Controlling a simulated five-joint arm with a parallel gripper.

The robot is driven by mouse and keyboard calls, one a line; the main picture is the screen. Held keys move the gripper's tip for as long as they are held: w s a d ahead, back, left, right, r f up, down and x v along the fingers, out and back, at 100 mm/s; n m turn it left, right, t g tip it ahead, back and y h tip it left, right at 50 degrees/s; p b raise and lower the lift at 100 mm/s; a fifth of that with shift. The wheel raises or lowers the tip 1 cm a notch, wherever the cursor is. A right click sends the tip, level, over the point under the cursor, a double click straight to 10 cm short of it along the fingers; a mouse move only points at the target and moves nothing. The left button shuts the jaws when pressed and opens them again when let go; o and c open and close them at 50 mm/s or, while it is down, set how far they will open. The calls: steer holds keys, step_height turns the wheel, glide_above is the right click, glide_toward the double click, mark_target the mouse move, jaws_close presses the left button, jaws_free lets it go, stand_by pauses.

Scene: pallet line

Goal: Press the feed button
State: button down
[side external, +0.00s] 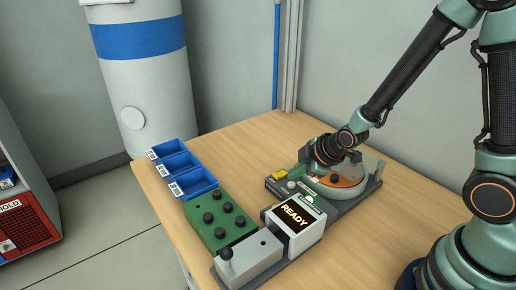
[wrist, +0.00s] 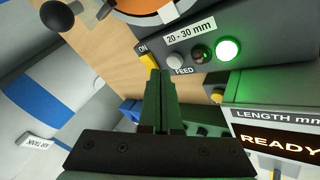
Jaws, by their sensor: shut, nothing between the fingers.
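The feed button (wrist: 174,57) is a round pale grey button on the dark machine panel, labelled FEED, in the wrist view. In the side view a small pale button (side external: 291,184) shows on the same panel. My gripper (wrist: 160,73) is shut and empty, its green fingertips together. In the wrist view the tips appear just below and left of the button, close to the yellow ON switch (wrist: 147,61). I cannot tell the height of the tips above the panel. A green lamp (wrist: 227,48) is lit; a dark red lamp (wrist: 201,53) beside it looks unlit.
A display (side external: 293,216) reading READY stands in front of the machine. An orange disc (side external: 345,182) sits behind the panel. A green block with black knobs (side external: 220,220) and several blue bins (side external: 179,167) lie to the left. The table (side external: 255,140) is clear behind.

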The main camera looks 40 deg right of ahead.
steer(key=shift+r, duration=2.5)
steer(key=shift+r, duration=0.1)
step_height(320, 180, up, 8)
steer(key=m, duration=0.6)
glide_above(295, 185)
steer(key=s+d, duration=0.1)
steer(key=s, duration=0.3)
steer(key=s+r+m+g, duration=0.1)
steer(key=s+r+m, duration=0.3)
steer(key=s, duration=0.3)
steer(key=shift+s+d+r+m+g, duration=0.3)
steer(key=shift+d+r+m+g, duration=0.15)
steer(key=shift+r, duration=0.2)
